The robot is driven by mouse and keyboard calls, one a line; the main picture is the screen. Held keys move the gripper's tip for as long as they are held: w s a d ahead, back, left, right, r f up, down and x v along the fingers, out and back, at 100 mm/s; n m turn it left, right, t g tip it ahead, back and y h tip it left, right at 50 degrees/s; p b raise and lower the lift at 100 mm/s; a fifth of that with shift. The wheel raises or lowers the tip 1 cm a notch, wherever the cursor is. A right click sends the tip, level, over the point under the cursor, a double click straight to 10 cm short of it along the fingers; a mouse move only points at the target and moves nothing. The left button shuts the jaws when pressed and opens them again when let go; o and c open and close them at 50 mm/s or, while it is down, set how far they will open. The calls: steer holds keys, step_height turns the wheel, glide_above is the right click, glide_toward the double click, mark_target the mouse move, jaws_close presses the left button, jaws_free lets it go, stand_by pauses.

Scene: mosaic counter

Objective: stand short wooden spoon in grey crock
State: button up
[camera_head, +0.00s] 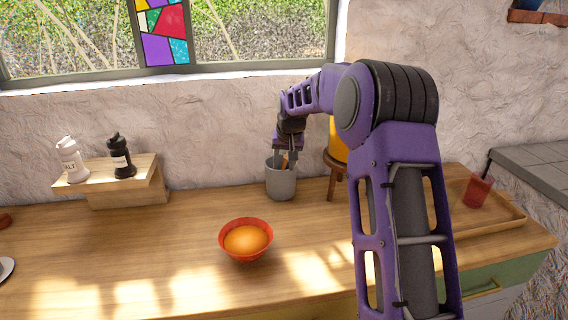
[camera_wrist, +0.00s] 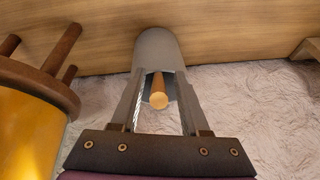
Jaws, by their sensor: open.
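The grey crock (camera_head: 281,183) stands upright on the wooden counter near the back wall. In the wrist view the crock (camera_wrist: 158,48) shows beyond my fingers. The short wooden spoon (camera_head: 285,162) stands in the crock, with its handle end up. In the wrist view the round end of its handle (camera_wrist: 159,99) shows between my two fingers, with a gap on each side. My gripper (camera_head: 286,158) is right above the crock's mouth, pointing down; it is open (camera_wrist: 160,102). The spoon's lower part is hidden inside the crock.
A red bowl (camera_head: 246,240) with orange contents stands in front of the crock. A yellow container on a brown stool (camera_head: 337,160) is close on the right. Salt (camera_head: 70,160) and pepper (camera_head: 120,157) shakers are on a wooden riser at left. A tray (camera_head: 490,228) holds a red glass (camera_head: 477,190).

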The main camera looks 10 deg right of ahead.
steer(key=p+v, duration=0.1)
steer(key=v, duration=1.6)
steer(key=shift+s, duration=0.1)
